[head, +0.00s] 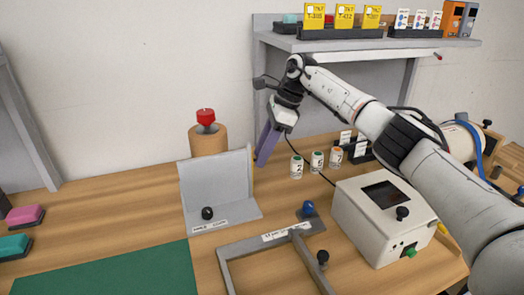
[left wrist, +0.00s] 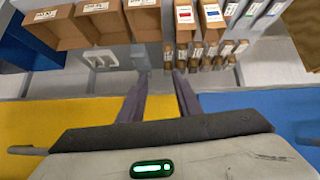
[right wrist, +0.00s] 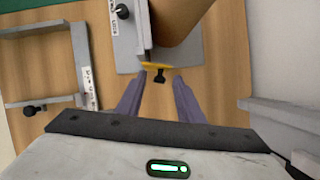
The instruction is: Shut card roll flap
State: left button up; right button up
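My right gripper (head: 264,150) reaches down just right of the panel. No grip shows. My left gripper (left wrist: 160,76) is open and empty, seen only in its wrist view.
A white box with a dark screen (head: 385,213) stands at right. Several small labelled bottles (head: 317,161) stand behind it. A grey frame (head: 232,253) lies in front, beside a green mat (head: 110,275). A loaded shelf (head: 360,43) is above. Brown boxes (left wrist: 100,24) face the left wrist.

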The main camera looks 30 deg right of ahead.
jog(key=s+r+m+t+h+b, duration=0.1)
jog(key=s+r+m+t+h, duration=0.15)
jog(key=s+r+m, duration=0.7)
jog(key=w+a+r+y, duration=0.2)
jog(key=a+y, duration=0.4)
jog(key=a, duration=0.9)
jog(key=s+a+r+t+y, duration=0.1)
jog(key=s+a+r+y, duration=0.2)
jog(key=a+r+y, duration=0.5)
jog(key=shift+a+r, duration=0.35)
jog(key=shift+r, duration=0.95)
jog(key=shift+n+t+y, duration=0.25)
jog(key=shift+c, duration=0.2)
